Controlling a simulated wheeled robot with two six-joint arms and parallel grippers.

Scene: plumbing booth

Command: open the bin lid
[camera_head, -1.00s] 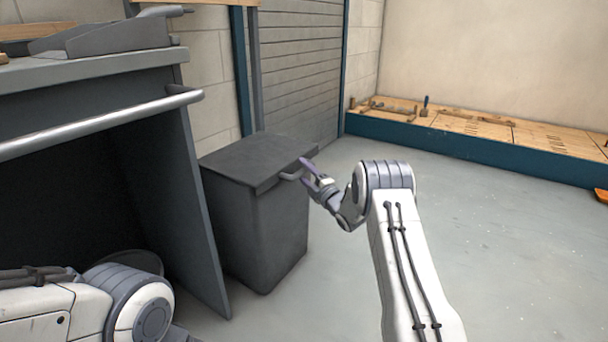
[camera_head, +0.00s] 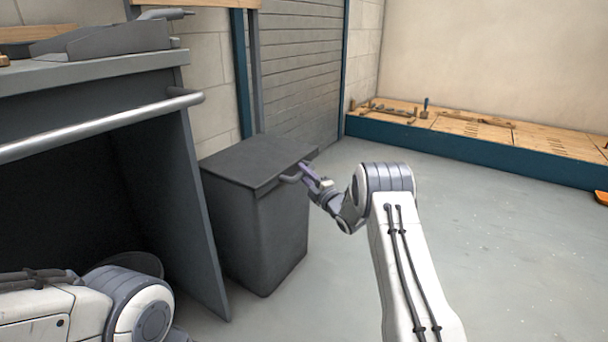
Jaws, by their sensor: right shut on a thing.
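The dark grey bin (camera_head: 262,238) stands on the floor in the middle of the head view. Its flat lid (camera_head: 250,158) lies closed on top. A light grey handle (camera_head: 290,179) sticks out from the lid's front right edge. My right gripper (camera_head: 304,174) is at that edge, shut on the handle; its fingertips partly cover it. My left arm (camera_head: 100,305) shows at the lower left, and its gripper is out of view.
A dark workbench (camera_head: 160,190) with a metal rail (camera_head: 100,123) stands close on the bin's left. A shutter and block wall are behind. A low wooden platform (camera_head: 480,135) with tools runs along the back right. The floor (camera_head: 500,240) on the right is clear.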

